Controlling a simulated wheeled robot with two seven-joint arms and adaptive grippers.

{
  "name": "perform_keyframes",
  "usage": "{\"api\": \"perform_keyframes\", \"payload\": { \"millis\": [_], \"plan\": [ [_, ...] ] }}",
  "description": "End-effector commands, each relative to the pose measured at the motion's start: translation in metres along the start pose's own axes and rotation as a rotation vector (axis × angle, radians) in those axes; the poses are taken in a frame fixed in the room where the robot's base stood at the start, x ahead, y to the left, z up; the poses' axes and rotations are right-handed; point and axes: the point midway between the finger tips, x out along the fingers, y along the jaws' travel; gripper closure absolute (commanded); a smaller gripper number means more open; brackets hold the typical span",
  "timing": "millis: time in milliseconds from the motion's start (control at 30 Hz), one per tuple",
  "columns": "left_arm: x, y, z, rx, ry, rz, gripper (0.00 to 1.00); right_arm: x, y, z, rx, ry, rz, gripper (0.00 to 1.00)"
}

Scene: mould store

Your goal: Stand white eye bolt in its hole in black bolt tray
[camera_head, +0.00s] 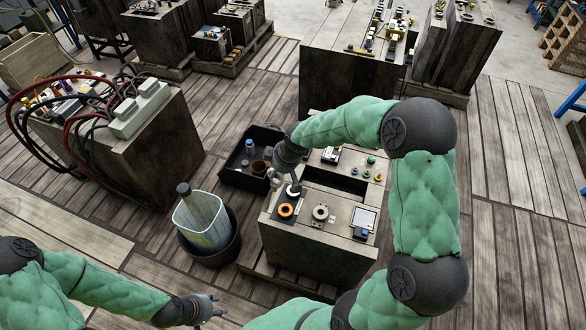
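A small black tray-like plate (281,217) lies on the near left of the mould block's top, with an orange ring (285,210) on it. A small white round piece (294,191) shows at the plate's back edge, under my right gripper (283,179); it may be the white eye bolt, but it is too small to be sure. My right gripper points down just above it, partly hidden by its own wrist, and I cannot tell whether it grips anything. My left gripper (215,306) is at the bottom left, fingers apart and empty, away from the block.
The mould block (310,250) also carries a grey ring flange (320,214), a white-faced box (363,219) and small green knobs. A black crate (236,178) stands behind left. A bin (208,240) stands left. Another block with red and black hoses (140,140) is farther left.

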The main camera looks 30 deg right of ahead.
Motion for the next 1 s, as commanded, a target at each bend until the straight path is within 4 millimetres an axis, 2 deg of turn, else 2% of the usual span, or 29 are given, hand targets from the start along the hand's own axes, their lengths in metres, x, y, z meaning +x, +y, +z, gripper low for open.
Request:
{"api": "perform_keyframes", "payload": {
  "millis": [600, 800, 1000],
  "plan": [
    [0.035, -0.013, -0.001, 0.000, 0.000, 0.000, 0.60, 0.044, 0.066, 0.031, -0.478, 0.028, -0.159, 1.00],
    [0.039, -0.014, -0.001, 0.000, 0.000, 0.000, 0.60, 0.047, 0.075, 0.034, -0.550, 0.034, -0.182, 1.00],
    [0.041, -0.015, -0.002, 0.000, 0.000, 0.000, 0.60, 0.052, 0.076, 0.036, -0.555, 0.034, -0.184, 1.00]
  ]
}}
